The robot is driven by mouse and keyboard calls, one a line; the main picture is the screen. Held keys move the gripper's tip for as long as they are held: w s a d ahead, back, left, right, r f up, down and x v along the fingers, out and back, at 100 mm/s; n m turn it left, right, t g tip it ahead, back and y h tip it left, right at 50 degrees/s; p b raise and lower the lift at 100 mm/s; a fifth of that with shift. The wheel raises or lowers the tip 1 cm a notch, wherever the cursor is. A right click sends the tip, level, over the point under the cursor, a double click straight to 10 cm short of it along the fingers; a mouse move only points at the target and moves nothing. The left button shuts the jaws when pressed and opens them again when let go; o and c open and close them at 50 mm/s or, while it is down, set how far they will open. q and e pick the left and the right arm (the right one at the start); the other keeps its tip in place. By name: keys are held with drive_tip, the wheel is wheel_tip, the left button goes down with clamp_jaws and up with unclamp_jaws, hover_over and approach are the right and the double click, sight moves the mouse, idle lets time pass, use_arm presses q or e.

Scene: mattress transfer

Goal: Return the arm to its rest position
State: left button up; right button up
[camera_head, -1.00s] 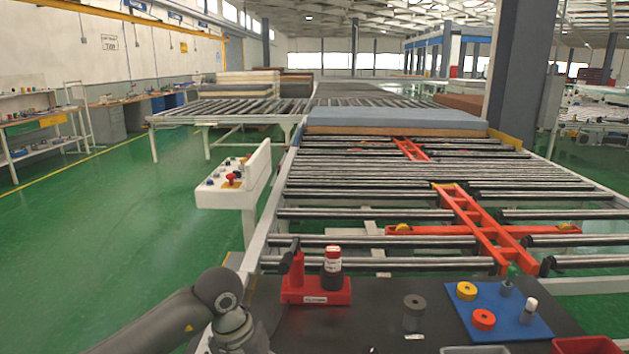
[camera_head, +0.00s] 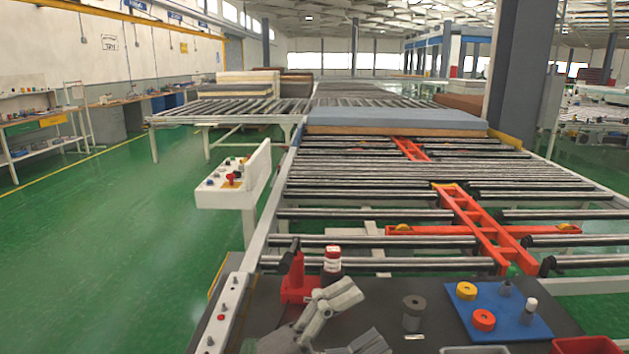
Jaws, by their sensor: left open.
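My left gripper (camera_head: 358,318) is at the bottom middle of the head view, low over the dark worktop (camera_head: 385,297). Its two grey fingers are spread apart with nothing between them. The upper finger hides part of a red holder (camera_head: 294,292), which has a red-capped dark bottle (camera_head: 333,262) standing at its right. The lower finger is partly cut off by the bottom edge. My right gripper does not show.
A grey cylinder (camera_head: 413,312) stands right of the gripper. A blue mat (camera_head: 505,318) holds a yellow ring (camera_head: 466,291), an orange-red ring (camera_head: 484,320) and small parts. A roller conveyor (camera_head: 390,214) lies behind, with a blue-topped mattress (camera_head: 395,119) at its far end.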

use_arm(q)
drive_tip(key=w+a+f+n+t+y, duration=0.1)
drive_tip(key=w+a+n+t+y, duration=0.2)
drive_tip(key=a+n+t+y, duration=0.5)
drive_tip(key=w+a+f+n+t+y, duration=0.25)
drive_tip(key=a+n+t+y, duration=0.2)
drive_tip(key=n, duration=0.45)
drive_tip(key=s+a+f+n+g+y, duration=0.2)
drive_tip(key=a+f+n+g+y, duration=0.2)
drive_tip(key=a+f+n+y, duration=0.8)
drive_tip(key=s+a+f+m+g+h, duration=0.1)
drive_tip(key=s+f+g+h, duration=0.1)
drive_tip(key=s+f+g, duration=0.65)
drive_tip(key=s+a+f+g+h, duration=0.1)
drive_tip(key=s+f+g, duration=0.3)
drive_tip(key=s+f, duration=0.9)
wheel_tip(320, 180, down, 22)
drive_tip(key=s+g, duration=0.1)
drive_tip(key=s, duration=0.1)
drive_tip(key=s+a+f+g, duration=0.1)
drive_tip(key=s+a+f, duration=0.2)
drive_tip(key=s+f, duration=1.4)
drive_tip(key=shift+f+m, duration=0.3)
drive_tip(key=shift+m, duration=0.1)
